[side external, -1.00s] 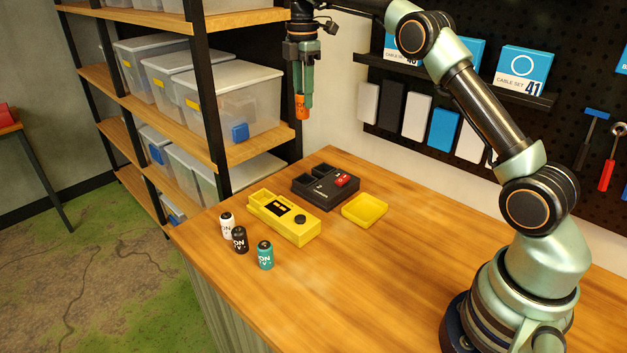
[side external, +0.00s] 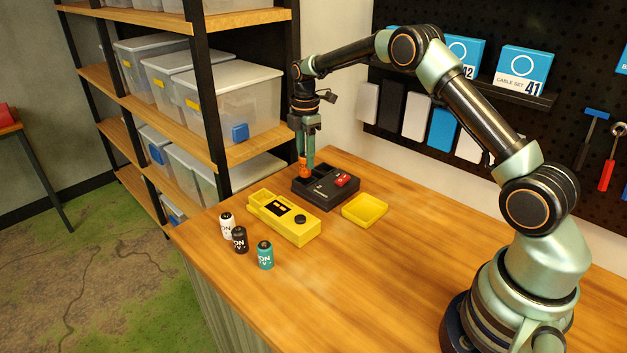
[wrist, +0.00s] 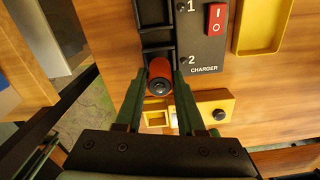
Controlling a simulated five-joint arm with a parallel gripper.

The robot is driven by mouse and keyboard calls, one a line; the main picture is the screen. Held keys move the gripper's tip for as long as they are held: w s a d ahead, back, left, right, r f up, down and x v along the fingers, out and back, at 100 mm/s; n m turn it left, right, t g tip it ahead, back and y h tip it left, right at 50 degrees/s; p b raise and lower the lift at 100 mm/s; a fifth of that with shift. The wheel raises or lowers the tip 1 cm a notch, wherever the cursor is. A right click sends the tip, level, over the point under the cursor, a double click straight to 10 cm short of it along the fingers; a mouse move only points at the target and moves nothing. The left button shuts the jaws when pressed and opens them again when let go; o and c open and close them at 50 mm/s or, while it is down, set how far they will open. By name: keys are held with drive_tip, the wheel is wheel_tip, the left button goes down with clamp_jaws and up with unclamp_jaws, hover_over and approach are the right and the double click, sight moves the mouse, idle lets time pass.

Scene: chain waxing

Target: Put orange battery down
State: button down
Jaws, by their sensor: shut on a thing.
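My gripper (side external: 307,155) points down and is shut on the orange battery (side external: 303,166), at the left end of the black charger (side external: 325,187). In the wrist view the battery (wrist: 159,76), seen end-on, sits between my fingers at the near end of the charger's bays (wrist: 157,35). That bay end is beside the "2" mark. In the side view the battery's lower end is at the bay edge; I cannot tell whether it touches the bay floor. The charger has a red switch (side external: 343,180).
A yellow tester (side external: 284,219) stands in front of the charger, and an empty yellow tray (side external: 365,210) lies to its right. White (side external: 227,225), black (side external: 240,240) and teal (side external: 265,255) batteries stand upright at front left.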

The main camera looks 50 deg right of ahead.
drive_tip(key=shift+f, duration=1.75)
drive_tip(key=shift+f, duration=0.1)
drive_tip(key=c, duration=0.5)
unclamp_jaws()
